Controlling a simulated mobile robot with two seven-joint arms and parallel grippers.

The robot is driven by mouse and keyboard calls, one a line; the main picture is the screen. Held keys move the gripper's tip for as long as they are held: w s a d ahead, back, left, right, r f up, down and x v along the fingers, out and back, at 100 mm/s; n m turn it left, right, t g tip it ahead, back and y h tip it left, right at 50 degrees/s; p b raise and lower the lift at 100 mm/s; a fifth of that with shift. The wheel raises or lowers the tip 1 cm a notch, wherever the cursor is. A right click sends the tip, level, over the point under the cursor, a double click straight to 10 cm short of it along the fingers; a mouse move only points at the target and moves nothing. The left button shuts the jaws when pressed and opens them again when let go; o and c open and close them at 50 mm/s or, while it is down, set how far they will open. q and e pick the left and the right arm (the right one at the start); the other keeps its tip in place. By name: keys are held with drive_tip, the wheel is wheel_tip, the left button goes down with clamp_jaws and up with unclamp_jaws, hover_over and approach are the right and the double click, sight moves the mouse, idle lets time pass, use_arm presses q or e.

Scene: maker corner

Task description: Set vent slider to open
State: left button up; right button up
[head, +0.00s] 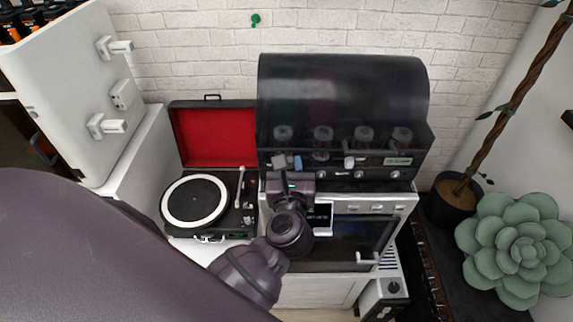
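A black domed machine (342,88) stands against the brick wall, with a front strip of small controls. A pale lever-like knob (349,162) sticks out near the middle of that strip; I cannot tell whether it is the vent slider. My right gripper is out of view.
A silver oven-like unit (402,206) sits below the black machine. An open record player (193,202) with a red-lined lid stands to the left. A white open door (66,97) with handles is at far left. A potted plant (451,205) and succulent (517,250) stand at right.

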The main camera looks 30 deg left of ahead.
use_arm(q)
drive_tip(key=o, duration=0.4)
drive_tip(key=shift+w+d, duration=0.1)
drive_tip(key=shift+d, duration=0.15)
drive_tip(key=shift+a, duration=0.1)
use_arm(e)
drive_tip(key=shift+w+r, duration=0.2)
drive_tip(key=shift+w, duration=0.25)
use_arm(q)
drive_tip(key=shift+s, duration=0.2)
drive_tip(key=b+v, duration=0.2)
drive_tip(key=v, duration=0.8)
drive_tip(key=shift+s, duration=0.2)
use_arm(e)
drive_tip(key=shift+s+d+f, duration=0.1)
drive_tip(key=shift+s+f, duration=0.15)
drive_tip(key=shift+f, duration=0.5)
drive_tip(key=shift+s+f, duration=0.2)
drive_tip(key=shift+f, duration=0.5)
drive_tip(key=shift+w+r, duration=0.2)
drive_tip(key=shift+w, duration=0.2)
